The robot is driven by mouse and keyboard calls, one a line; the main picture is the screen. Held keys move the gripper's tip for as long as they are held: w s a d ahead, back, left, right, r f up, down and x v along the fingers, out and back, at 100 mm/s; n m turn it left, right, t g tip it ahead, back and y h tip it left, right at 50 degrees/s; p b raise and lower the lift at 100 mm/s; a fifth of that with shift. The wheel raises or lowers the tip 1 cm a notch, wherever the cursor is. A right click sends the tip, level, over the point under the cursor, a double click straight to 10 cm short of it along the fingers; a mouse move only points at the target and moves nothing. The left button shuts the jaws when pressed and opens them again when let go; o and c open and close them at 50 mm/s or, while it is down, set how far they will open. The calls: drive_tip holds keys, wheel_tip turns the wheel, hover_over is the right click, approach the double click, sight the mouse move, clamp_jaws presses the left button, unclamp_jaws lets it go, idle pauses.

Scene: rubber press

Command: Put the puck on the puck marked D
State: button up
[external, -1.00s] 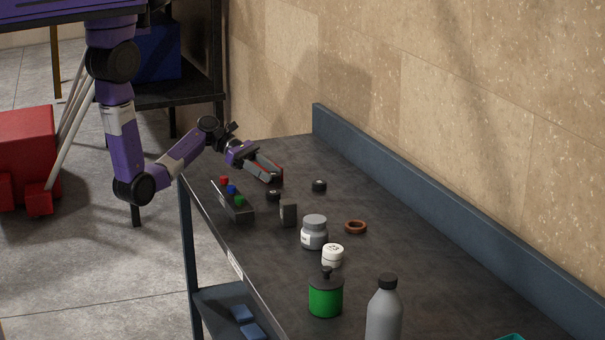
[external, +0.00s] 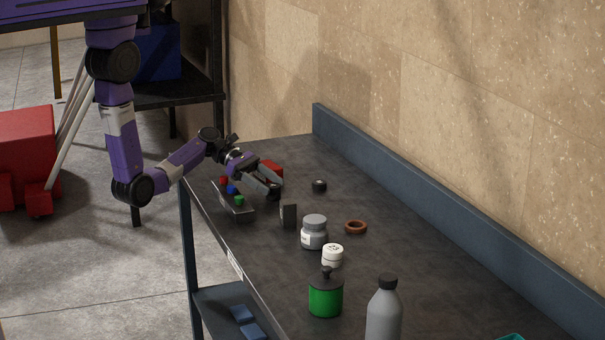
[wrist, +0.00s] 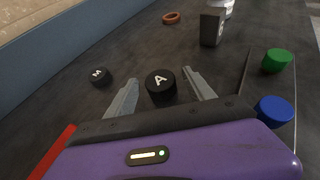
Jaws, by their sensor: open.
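My gripper (external: 275,186) is open, low over the worktop. In the wrist view my gripper (wrist: 160,75) has one finger on each side of a black puck marked A (wrist: 160,84), with a gap beside it. In the external view that puck is mostly hidden by the fingers. A second black puck, marked M (wrist: 100,75), lies left of the fingers in the wrist view. In the external view this puck (external: 319,186) lies to the right of my gripper. I see no letter D on any puck in view.
A dark holder (external: 240,208) with red, blue and green pieces stands close on the left. A small grey block (external: 288,215), a grey jar (external: 314,232) and a brown ring (external: 356,227) are nearby. A red object (external: 271,168) lies behind the gripper.

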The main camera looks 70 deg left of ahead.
drive_tip(key=shift+r, duration=0.2)
drive_tip(key=b+v, duration=0.1)
drive_tip(key=v, duration=1.1)
